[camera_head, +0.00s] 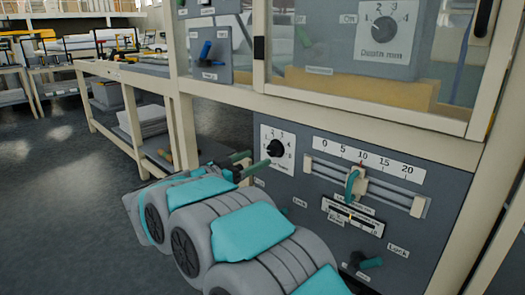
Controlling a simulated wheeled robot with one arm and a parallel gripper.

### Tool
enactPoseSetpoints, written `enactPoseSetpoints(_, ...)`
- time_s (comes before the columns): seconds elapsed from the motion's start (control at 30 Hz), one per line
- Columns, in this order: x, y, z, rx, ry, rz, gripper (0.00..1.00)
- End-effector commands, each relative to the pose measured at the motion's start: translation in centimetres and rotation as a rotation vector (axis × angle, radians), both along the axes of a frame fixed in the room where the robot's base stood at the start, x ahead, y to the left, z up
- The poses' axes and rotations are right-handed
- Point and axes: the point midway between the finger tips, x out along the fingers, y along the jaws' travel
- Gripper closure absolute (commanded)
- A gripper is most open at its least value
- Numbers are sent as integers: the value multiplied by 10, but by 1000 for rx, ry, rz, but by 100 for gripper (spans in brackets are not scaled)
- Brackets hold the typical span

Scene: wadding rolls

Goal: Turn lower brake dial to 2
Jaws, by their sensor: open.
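A black dial knob (276,148) sits on a white numbered plate on the lower grey panel. Numbers such as 2, 3, 4 and 5 ring it; its pointer direction is too small to read surely. The plate's caption is partly hidden by my gripper, so I cannot confirm its name. My gripper (248,163) is open, its green-tipped fingers just left of and below the knob. I see no clear contact. My grey and teal arm covers the lower middle of the view.
Right of the dial is a slider (354,184) under a 0–20 scale. A green-handled lock lever (366,263) is below. Above, a cream frame (350,112) borders a glazed cabinet with another dial (384,29). Open floor (50,215) lies left, beside workbenches.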

Motion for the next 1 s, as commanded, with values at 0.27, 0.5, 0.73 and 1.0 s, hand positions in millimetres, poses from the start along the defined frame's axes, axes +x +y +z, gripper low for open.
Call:
enactPoseSetpoints(0.27,34,-27,1,1,-1,0,20)
enactPoseSetpoints(0.5,49,-37,1,1,-2,3,20)
enactPoseSetpoints(0.73,50,-38,0,2,-1,5,20)
enactPoseSetpoints(1.0,50,-38,0,2,-1,4,46)
